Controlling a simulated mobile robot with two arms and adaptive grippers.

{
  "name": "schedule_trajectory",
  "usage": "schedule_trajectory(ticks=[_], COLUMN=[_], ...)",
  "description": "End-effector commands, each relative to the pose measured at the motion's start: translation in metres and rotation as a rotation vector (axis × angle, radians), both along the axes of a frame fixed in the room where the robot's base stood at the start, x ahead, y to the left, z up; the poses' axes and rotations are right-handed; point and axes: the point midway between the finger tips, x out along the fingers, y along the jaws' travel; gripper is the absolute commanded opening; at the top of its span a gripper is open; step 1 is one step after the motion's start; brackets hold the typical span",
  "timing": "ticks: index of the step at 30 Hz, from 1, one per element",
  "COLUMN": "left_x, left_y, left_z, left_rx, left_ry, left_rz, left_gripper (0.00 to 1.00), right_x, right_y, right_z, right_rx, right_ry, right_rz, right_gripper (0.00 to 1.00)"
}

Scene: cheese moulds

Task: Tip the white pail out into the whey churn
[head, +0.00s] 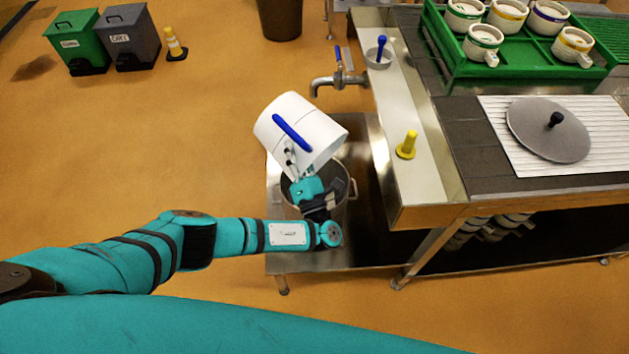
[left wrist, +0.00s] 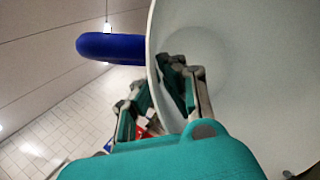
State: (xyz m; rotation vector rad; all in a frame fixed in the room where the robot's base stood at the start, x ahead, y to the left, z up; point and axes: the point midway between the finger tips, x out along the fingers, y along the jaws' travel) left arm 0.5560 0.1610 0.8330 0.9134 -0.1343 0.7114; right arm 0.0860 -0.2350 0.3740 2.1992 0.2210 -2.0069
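The white pail (head: 318,128) with a blue handle (head: 292,132) is tilted in the air over the whey churn (head: 291,208), a grey metal pot with side handles on a low steel stand. My left gripper (head: 291,158) is shut on the pail's wall at its rim. In the left wrist view, one finger is inside the white pail (left wrist: 250,70) and the other outside, below the blue handle (left wrist: 110,47). The visible inside is plain white; no liquid shows. The pail and gripper hide much of the churn's mouth. My right gripper is not in view.
A steel tap (head: 338,84) juts out behind the pail, to its right. The worktop on the right holds a yellow peg (head: 407,146), a grey lid (head: 548,130) and a green tray (head: 470,72) with several moulds.

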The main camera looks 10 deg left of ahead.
Motion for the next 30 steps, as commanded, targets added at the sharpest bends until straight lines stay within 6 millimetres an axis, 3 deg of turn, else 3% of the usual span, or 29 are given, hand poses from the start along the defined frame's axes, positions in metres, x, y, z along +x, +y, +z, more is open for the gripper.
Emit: schedule_trajectory(ticks=[30], left_x=[-0.012], left_y=[-0.020], left_z=[0.000], left_rx=[0.121], left_ry=[-0.077], left_rz=[0.002], left_gripper=[0.00], right_x=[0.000], right_y=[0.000], right_z=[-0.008], right_rx=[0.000], right_ry=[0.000], right_rz=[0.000], right_gripper=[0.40])
